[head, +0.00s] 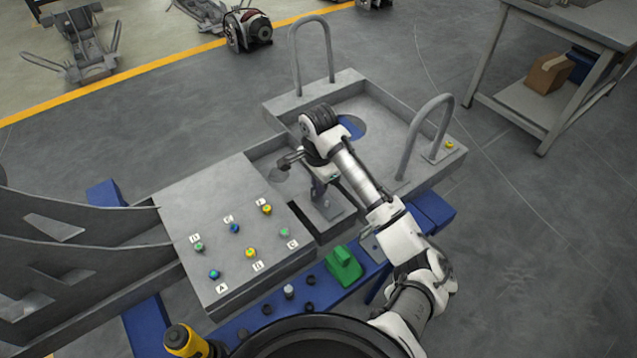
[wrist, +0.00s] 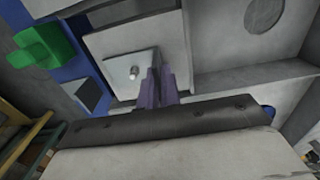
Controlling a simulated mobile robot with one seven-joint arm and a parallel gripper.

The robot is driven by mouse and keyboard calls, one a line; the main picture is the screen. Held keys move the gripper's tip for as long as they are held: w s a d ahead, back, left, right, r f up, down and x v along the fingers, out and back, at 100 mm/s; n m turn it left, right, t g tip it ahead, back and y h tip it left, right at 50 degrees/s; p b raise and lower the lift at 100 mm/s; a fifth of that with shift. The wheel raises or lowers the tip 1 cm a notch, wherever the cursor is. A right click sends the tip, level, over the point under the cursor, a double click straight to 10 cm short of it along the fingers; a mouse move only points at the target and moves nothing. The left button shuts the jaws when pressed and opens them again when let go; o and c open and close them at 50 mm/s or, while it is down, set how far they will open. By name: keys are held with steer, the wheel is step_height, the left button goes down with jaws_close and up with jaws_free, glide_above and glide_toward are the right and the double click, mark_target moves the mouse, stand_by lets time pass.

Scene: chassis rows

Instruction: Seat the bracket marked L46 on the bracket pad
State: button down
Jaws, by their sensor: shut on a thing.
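My gripper (head: 319,190) points down into the open bay of the grey chassis in the head view. In the wrist view its purple fingers (wrist: 158,88) are close together, shut on a light grey plate-like bracket (wrist: 118,64). The bracket's flat square part lies left of the fingers, and a short pale pin (wrist: 134,72) shows on it. The bracket also shows below the gripper in the head view (head: 326,211). I cannot read L46 on it. I cannot tell whether it touches the surface below. The bracket pad is not clearly distinguishable; the bracket and fingers may cover it.
A green block (head: 343,265) and small dark parts sit on the blue rail in front. Colored knobs with letter labels stand on the grey panel (head: 220,210) at left. Two upright hoop handles (head: 422,135) rise from the chassis. A grey workbench (head: 580,25) stands at right.

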steer(key=shift+f, duration=0.1)
steer(key=c, duration=1.5)
jaws_free()
step_height(320, 180, up, 14)
steer(key=shift+f+p, duration=0.1)
steer(key=shift+p, duration=0.6)
